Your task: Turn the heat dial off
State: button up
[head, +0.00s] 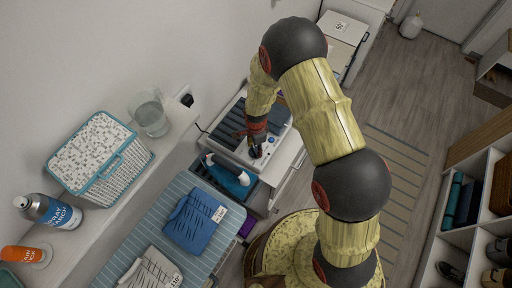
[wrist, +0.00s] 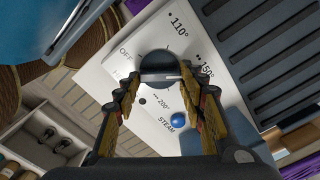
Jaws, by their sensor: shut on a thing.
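The heat dial (wrist: 158,66) is a round black knob with a pale bar across it, on a white panel (wrist: 112,72). OFF is printed at its upper left, 110° at its upper right, 150° at its right and 200° below it. The bar lies nearly level in the wrist view; I cannot tell which end is the pointer. My gripper (wrist: 160,82) is shut on the dial, one finger on each side. In the head view my gripper (head: 256,149) reaches down to the white panel, and the dial is mostly hidden there.
A blue button (wrist: 179,120) marked STEAM is close to the right finger. A dark ribbed surface (wrist: 270,50) lies right of the panel. In the head view, a blue-and-white iron (head: 228,175), a striped board (head: 150,230) with folded cloths and a shelf with a basket (head: 92,160) are nearby.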

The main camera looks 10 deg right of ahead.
jog(key=shift+n, duration=0.4)
jog(key=n+b, duration=0.1)
jog(key=n, duration=0.2)
jog(key=shift+w, duration=0.15)
jog(key=n+b, duration=0.1)
jog(key=n, duration=0.2)
jog(key=shift+a+n+b, duration=0.1)
jog(key=shift+n+b, duration=0.2)
jog(key=n+b, duration=0.1)
jog(key=n, duration=0.3)
jog(key=shift+a+n, duration=0.1)
jog(key=shift+n, duration=0.2)
jog(key=n, duration=0.3)
jog(key=shift+w+a+n+b, duration=0.1)
jog(key=shift+n+b, duration=0.2)
jog(key=shift+b, duration=0.1)
jog(key=n+b, duration=0.1)
jog(key=n, duration=0.5)
jog(key=shift+a, duration=0.1)
jog(key=n, duration=0.6)
jog(key=shift+n, duration=0.3)
